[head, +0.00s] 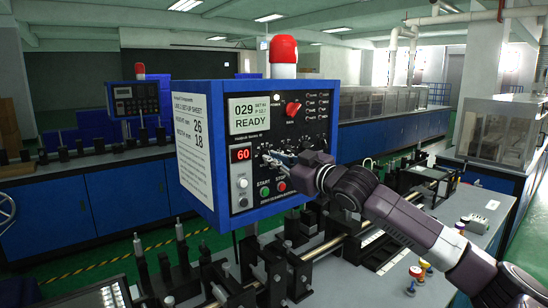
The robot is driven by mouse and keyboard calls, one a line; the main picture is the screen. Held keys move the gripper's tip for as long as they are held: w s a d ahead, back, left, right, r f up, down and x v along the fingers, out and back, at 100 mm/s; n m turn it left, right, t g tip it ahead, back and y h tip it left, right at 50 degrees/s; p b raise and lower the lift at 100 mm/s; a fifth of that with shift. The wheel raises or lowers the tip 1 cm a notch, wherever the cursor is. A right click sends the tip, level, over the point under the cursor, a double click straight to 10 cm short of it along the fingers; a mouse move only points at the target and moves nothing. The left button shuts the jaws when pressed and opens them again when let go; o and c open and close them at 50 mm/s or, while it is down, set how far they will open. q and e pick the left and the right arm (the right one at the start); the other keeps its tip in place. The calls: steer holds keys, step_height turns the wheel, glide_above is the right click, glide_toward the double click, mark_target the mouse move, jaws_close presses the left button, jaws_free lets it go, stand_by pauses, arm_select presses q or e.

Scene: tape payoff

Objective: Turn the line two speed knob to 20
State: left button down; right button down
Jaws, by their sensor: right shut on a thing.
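A blue control box (206,193) with a black front panel stands at the centre of the head view. My right gripper (272,157) is at the panel, shut on a knob. The knob is mostly hidden by the fingers; pale dial marks show around it. I cannot read its pointer or the scale numbers. Beside it, a red display (241,154) reads 60. My left gripper is not in view.
A light screen (254,115) reads 029 READY. A red selector knob (293,108) sits above my gripper, with green and red buttons (281,186) below. A red beacon (283,50) tops the box. Rails and posts (300,262) stand in front.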

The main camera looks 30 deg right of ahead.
steer(key=shift+d+r+n+p, duration=0.1)
steer(key=shift+n+p, duration=2.05)
steer(key=shift+n, duration=0.55)
steer(key=shift+d+r+n+p, duration=0.1)
steer(key=shift+n+p, duration=2)
steer(key=shift+n, duration=0.9)
steer(key=c, duration=2)
jaws_free()
steer(key=shift+c, duration=0.2)
